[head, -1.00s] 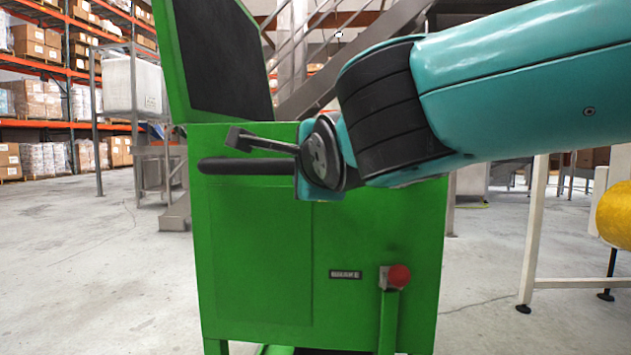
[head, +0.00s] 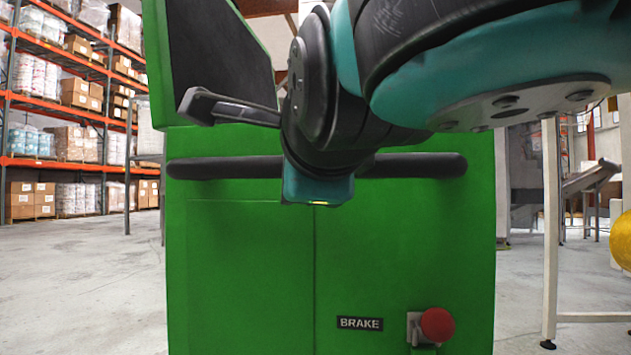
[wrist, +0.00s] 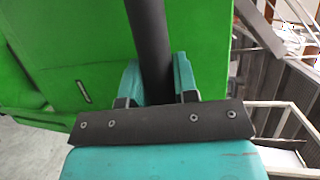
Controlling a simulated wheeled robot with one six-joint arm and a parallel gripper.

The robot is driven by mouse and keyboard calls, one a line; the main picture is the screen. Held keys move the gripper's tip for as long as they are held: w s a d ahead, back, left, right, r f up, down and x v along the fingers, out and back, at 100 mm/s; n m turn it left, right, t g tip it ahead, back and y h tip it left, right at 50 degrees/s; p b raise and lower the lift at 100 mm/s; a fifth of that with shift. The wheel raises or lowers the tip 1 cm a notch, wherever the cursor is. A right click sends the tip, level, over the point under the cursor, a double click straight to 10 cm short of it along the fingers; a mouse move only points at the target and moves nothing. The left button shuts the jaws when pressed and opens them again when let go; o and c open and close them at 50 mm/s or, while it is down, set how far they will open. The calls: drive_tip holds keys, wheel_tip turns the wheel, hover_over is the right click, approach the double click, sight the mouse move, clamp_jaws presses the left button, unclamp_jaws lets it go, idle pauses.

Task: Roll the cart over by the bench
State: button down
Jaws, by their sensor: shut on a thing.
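The green cart (head: 240,270) stands upright close in front of me and fills the middle of the head view. It has a dark sloped panel (head: 218,55) on top and a black horizontal handle bar (head: 415,166) across its near side. A red knob (head: 437,324) sits low on the right, beside a BRAKE label (head: 360,323). In the wrist view my gripper (wrist: 155,78) is shut on the black handle (wrist: 148,35), one teal finger on each side. In the head view my arm hides the middle of the handle. I cannot pick out the bench with certainty.
A white-legged frame (head: 550,230) stands at the right, with a yellow roll (head: 622,241) at the picture's edge. Orange-beamed racks (head: 70,165) with boxes line the far left. Grey floor (head: 80,290) is clear at the left. Metal railings (wrist: 290,118) show in the wrist view.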

drive_tip(key=shift+s+a, duration=0.25)
drive_tip(key=shift+s, duration=0.8)
drive_tip(key=c, duration=0.9)
unclamp_jaws()
